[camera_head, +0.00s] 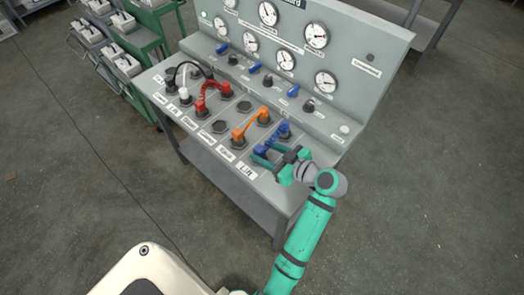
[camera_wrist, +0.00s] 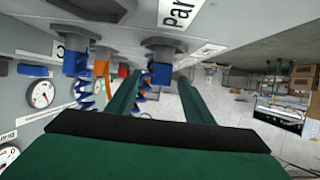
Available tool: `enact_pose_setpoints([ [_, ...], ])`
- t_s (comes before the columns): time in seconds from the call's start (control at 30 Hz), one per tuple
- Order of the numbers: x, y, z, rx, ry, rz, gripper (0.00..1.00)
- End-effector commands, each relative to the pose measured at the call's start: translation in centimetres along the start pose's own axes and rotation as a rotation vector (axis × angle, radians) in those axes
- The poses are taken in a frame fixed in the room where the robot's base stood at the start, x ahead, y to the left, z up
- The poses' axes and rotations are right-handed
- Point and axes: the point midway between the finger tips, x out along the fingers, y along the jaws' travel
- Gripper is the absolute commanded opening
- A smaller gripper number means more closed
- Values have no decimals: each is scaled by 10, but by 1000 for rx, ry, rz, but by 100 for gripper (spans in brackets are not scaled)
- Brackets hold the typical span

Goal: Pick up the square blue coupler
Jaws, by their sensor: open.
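A blue coupler (camera_head: 261,150) sits on the socket at the front right of the bench panel, behind the "Lift" label. A coiled blue hose joins it to a second blue coupler (camera_head: 284,129) farther back. My gripper (camera_head: 266,154) is open at the front coupler, its fingers partly hiding it. In the wrist view, the near blue coupler (camera_wrist: 160,73) shows between the tips of my open green fingers (camera_wrist: 158,82), below a dark hexagonal socket. Contact cannot be told. The other blue coupler (camera_wrist: 75,62) is to the left there. Which coupler is the square one is unclear.
Orange couplers (camera_head: 238,137) with a hose are left of the blue pair. Red couplers (camera_head: 201,107) and a white coupler (camera_head: 184,94) are farther left. The gauge panel (camera_head: 300,50) rises behind. Open floor (camera_head: 420,190) lies to the right.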

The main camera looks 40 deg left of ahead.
Motion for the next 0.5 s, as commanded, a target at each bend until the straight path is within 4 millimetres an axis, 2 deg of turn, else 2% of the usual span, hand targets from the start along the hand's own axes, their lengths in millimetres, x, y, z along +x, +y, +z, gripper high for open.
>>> enact_pose_setpoints([
  [0.1,13,0,0,-1,0,-1,47],
  [0.27,20,1,2,1,-1,1,47],
  [0.5,51,3,7,1,0,2,47],
])
